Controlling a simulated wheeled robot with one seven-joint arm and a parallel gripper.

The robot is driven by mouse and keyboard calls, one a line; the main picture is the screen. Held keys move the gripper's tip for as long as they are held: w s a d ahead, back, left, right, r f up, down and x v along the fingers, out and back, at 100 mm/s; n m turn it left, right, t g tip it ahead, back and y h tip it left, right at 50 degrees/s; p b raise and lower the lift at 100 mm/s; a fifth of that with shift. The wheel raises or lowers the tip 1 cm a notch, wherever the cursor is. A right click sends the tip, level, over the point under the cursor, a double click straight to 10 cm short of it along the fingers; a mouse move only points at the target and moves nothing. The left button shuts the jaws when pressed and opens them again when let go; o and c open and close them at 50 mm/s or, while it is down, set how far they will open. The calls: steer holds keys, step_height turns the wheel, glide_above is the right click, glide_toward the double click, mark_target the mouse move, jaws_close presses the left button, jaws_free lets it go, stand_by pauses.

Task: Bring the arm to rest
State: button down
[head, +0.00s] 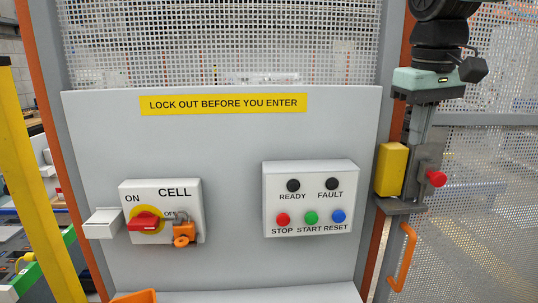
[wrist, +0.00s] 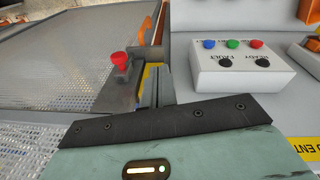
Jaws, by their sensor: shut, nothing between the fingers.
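My gripper (head: 417,138) hangs at the right of the head view, pointing down from its pale teal housing. The wrist view shows the housing's dark edge across the bottom, with the red knob (wrist: 119,61) beyond. On the panel, the red switch handle (head: 144,224) lies level on a yellow disc. An orange padlock (head: 184,235) hangs beside it at OFF.
The grey panel (head: 230,150) carries a button box (head: 310,173) with dark READY and FAULT lamps. A small white shelf (head: 102,223) juts out at left. An orange gate handle (head: 403,256) is below the latch. Mesh fencing (head: 220,40) stands behind; a yellow post (head: 28,170) is at far left.

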steer(key=s+a+f+n+y, duration=0.1)
steer(key=s+a+f+n, duration=0.2)
steer(key=s+a+f, duration=0.85)
steer(key=s+a+f+n+g+b, duration=0.1)
steer(key=s+a+f+n, duration=0.1)
steer(key=s+f, duration=0.9)
steer(key=shift+s+a+f+n+g, duration=0.25)
steer(key=shift+s+f+n+g, duration=0.1)
steer(key=shift+f, duration=0.3)
